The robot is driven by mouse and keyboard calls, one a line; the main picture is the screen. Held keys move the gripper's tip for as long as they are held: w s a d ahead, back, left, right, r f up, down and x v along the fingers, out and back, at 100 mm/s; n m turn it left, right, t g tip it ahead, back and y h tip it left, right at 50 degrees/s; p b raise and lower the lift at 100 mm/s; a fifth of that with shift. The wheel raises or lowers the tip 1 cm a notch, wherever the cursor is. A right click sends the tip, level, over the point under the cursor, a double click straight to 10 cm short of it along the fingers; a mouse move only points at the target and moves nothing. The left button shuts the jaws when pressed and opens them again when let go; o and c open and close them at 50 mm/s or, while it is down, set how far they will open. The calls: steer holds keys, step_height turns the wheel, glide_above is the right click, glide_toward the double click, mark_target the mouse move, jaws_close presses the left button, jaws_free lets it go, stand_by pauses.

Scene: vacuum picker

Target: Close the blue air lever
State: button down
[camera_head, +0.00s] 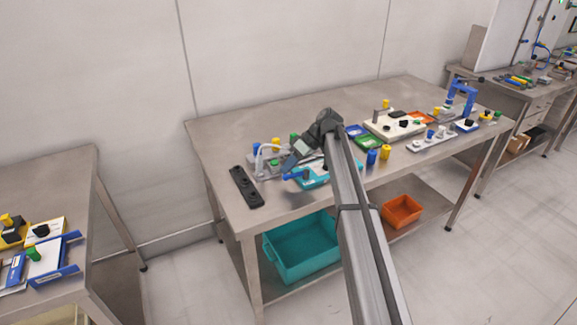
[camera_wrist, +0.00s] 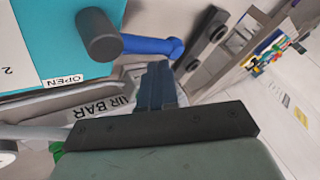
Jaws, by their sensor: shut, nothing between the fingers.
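The blue air lever (camera_wrist: 152,45) runs from a dark round pivot post (camera_wrist: 98,35) to a rounded blue end, in the wrist view. It stands at a teal block (camera_wrist: 45,45) with a white "OPEN" label beside the post. In the head view the lever (camera_head: 291,176) sticks out leftward from the teal block (camera_head: 318,181). My gripper (camera_wrist: 159,68) is shut and empty, its fingertips close by the lever's free end. I cannot tell whether they touch it. In the head view my gripper (camera_head: 288,164) is just above the lever, partly behind my arm.
A grey rail marked "AIR BAR" (camera_wrist: 122,103) runs beside the teal block. The table's left end (camera_head: 212,145) is bare.

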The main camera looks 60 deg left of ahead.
steer(key=shift+w, duration=0.1)
stand_by(0.5)
steer(key=v, duration=1.3)
steer(key=shift+w+r, duration=0.2)
steer(key=shift+r, duration=0.1)
steer(key=shift+d+f, duration=0.1)
steer(key=shift+d, duration=0.05)
